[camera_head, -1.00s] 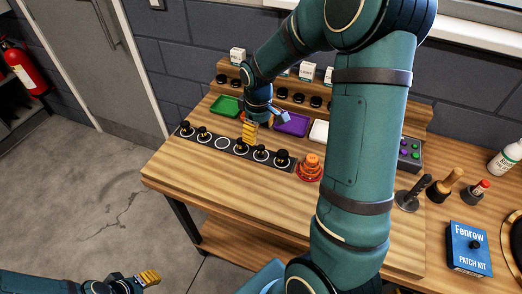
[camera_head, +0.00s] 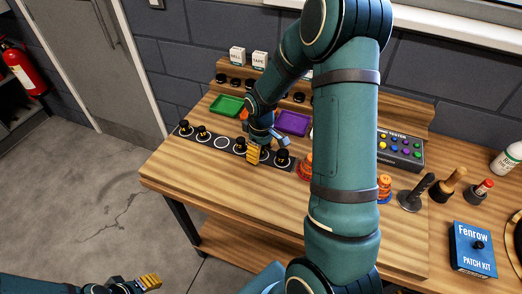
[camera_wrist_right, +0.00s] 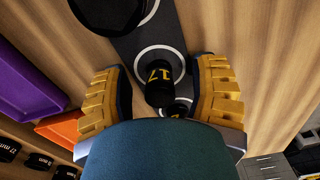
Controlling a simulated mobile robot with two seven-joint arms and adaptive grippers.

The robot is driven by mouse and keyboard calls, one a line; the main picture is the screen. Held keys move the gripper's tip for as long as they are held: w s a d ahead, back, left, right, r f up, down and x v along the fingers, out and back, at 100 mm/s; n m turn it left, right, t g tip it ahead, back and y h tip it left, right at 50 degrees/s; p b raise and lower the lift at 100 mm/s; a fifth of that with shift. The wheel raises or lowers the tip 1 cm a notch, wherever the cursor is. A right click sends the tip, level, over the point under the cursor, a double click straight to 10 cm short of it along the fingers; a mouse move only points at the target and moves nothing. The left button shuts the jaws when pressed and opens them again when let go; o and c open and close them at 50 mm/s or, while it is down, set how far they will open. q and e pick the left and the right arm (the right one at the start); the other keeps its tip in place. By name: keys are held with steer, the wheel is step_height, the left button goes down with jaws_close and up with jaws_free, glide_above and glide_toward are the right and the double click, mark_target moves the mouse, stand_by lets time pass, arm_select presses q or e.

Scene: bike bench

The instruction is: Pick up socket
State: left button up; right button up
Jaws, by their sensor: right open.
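Several black sockets stand in white rings on a dark strip (camera_head: 222,143) on the wooden bench; one ring is empty. My right gripper (camera_head: 264,150) is low over the right half of this strip. In the right wrist view, its open yellow-padded fingers (camera_wrist_right: 160,95) stand on either side of a black socket marked 17 (camera_wrist_right: 160,82), with gaps on both sides. A larger black socket (camera_wrist_right: 108,12) is at the top of that view, and another small one is partly hidden below the 17. My left gripper (camera_head: 138,284) is at the bottom left, away from the bench, with its jaw opening unclear.
Green (camera_head: 227,106) and purple (camera_head: 293,123) trays lie behind the strip. An orange stacked piece (camera_head: 305,168) stands just right of it, partly behind my arm. A tester box (camera_head: 400,150), handled tools and a blue patch kit (camera_head: 472,249) are farther right. The bench front is clear.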

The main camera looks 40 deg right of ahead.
jaws_close()
steer(key=shift+r, duration=0.1)
